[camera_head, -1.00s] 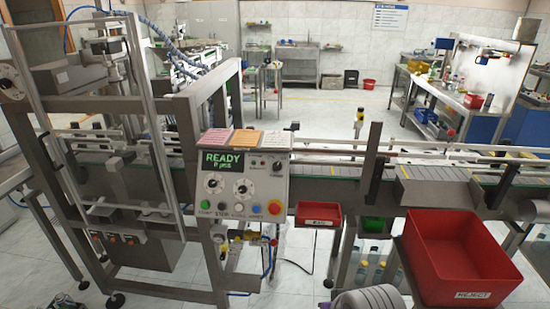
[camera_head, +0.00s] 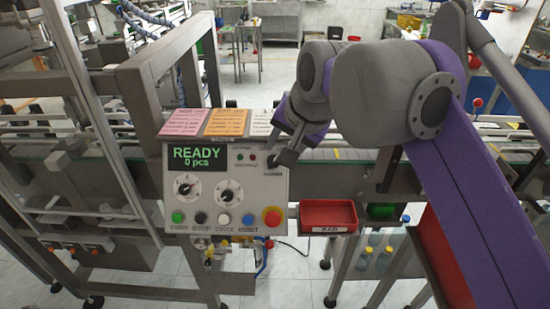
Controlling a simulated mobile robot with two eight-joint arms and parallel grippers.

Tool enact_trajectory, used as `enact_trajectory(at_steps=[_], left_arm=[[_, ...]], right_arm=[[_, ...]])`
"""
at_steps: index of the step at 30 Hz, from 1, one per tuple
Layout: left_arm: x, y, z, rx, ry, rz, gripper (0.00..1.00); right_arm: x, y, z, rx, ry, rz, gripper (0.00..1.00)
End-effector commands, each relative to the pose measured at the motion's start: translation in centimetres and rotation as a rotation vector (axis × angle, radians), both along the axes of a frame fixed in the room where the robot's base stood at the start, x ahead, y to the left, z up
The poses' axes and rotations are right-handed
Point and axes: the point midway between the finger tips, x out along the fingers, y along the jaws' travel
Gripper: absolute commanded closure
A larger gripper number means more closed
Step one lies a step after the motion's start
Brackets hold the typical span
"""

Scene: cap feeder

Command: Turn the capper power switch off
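The capper control panel (camera_head: 215,215) faces me, with its green display (camera_head: 197,158) reading READY, 0 pcs. The power switch is the small black knob at the panel's upper right; my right gripper (camera_head: 280,160) is at that spot and largely hides it. The gripper comes in from the right with its fingertips at the panel face. I cannot tell whether they touch or grip the knob, or how far apart they are. The knob's position cannot be read. My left gripper is not in view.
Two white dials (camera_head: 187,186) sit mid-panel. A row of push buttons lies below, with a red mushroom button (camera_head: 272,217) at its right end. Coloured note cards (camera_head: 226,122) stand on top. A small red tray (camera_head: 328,215) hangs beside the panel. A conveyor runs behind.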

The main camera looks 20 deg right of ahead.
Motion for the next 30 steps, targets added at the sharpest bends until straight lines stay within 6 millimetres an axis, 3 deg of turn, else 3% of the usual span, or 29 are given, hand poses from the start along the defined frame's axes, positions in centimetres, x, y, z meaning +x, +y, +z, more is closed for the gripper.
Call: enact_trajectory(at_steps=[3,9,21,23,29,30], left_arm=[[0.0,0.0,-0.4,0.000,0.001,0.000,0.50],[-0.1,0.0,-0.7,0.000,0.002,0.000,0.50],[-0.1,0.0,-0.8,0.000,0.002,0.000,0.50],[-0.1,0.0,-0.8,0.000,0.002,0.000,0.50],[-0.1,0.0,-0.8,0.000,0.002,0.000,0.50],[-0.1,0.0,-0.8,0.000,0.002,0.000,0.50]], right_arm=[[1.3,0.2,-2.1,-0.001,0.000,0.001,0.55],[2.7,0.5,-4.4,-0.001,0.000,0.002,0.55],[3.2,0.6,-5.1,-0.001,0.000,0.002,0.55],[3.2,0.6,-5.1,-0.001,0.000,0.002,0.62],[3.2,0.6,-5.1,-0.001,0.000,0.002,0.98],[3.2,0.6,-5.1,-0.001,0.000,0.002,1.00]])
